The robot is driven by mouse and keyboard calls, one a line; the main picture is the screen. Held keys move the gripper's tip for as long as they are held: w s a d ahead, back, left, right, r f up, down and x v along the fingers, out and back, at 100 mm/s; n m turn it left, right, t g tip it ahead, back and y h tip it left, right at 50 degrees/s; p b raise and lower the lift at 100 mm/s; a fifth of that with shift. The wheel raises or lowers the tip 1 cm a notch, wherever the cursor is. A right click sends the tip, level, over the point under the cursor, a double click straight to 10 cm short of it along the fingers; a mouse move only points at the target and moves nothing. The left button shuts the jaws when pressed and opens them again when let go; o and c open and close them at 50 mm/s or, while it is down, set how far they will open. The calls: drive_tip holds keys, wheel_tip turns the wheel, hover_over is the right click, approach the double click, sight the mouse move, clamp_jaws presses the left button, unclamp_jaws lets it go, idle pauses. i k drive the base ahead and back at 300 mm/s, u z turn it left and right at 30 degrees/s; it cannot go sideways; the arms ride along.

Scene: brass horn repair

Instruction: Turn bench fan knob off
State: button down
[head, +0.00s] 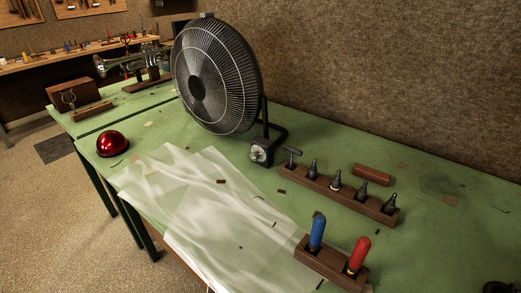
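The bench fan (214,78) stands upright on the green workbench near the wall. Its round black grille faces the left front. The fan knob (259,152) is a small pale dial on the dark control box at the foot of the fan's stand, facing the front. Its exact setting is too small to tell.
The green bench (450,235) carries a translucent sheet (205,215) in front of the fan. A red dome (113,144) sits left. A wooden rack of dark tools (340,194) and a block (331,265) with blue and red handles stand right. A brass horn (130,62) is behind.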

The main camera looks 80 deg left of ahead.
sight(254, 156)
drive_tip(key=u, duration=2.05)
drive_tip(key=k, duration=1.45)
drive_tip(key=u, duration=0.05)
drive_tip(key=i, duration=0.45)
drive_tip(key=u, duration=0.75)
drive_tip(key=i, duration=1.35)
drive_tip(key=z, duration=0.5)
